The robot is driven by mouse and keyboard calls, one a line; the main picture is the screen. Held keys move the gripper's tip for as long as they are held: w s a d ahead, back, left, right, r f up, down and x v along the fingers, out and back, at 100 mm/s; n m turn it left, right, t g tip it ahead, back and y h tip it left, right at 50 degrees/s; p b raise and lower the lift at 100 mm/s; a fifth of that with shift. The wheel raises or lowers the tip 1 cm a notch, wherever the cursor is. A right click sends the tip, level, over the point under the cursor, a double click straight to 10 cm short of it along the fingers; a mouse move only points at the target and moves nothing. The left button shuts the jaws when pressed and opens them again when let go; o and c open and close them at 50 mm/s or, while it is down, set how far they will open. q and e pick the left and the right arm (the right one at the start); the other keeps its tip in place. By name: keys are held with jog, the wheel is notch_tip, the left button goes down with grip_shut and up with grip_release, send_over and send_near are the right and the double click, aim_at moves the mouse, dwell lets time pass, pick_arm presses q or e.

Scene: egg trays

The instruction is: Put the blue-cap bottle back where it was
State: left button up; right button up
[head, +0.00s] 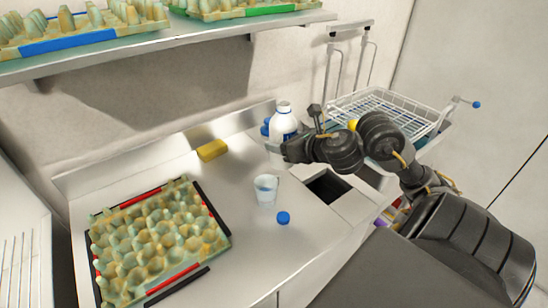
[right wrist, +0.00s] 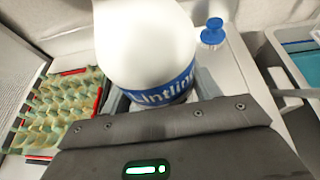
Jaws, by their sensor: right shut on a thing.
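A white bottle with a blue label (head: 283,122) stands upright at the back of the counter. Its top looks white and bare in the head view. It also fills the middle of the right wrist view (right wrist: 145,45), with its label facing my gripper. My right gripper (head: 285,150) is shut on the bottle's lower part. A loose blue cap (head: 283,218) lies on the counter near the front. A clear cup (head: 266,190) with pale contents stands between the cap and the bottle. Whether the bottle's base touches the counter is hidden. My left gripper is not in view.
An egg tray (head: 158,242) lies at the counter's left. A yellow sponge (head: 212,150) lies near the back. A blue-topped item (right wrist: 213,32) stands close beside the bottle. A square opening (head: 328,187) and a white wire basket (head: 390,108) are at the right. A shelf (head: 160,45) hangs above.

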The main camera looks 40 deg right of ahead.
jog(key=shift+w+d+f+b, duration=0.45)
jog(key=shift+w+d+f, duration=0.3)
jog(key=shift+w+f, duration=0.85)
jog(key=shift+w+d+f+b, duration=0.45)
jog(key=shift+w+d+f, duration=0.55)
jog(key=shift+f, duration=1.05)
jog(key=shift+w+d+f+b, duration=0.5)
jog(key=shift+w+f, duration=1.1)
jog(key=shift+f, duration=0.2)
jog(key=shift+f, duration=0.1)
jog(key=shift+f, duration=0.1)
jog(key=o, duration=1.4)
jog(key=shift+o, duration=0.2)
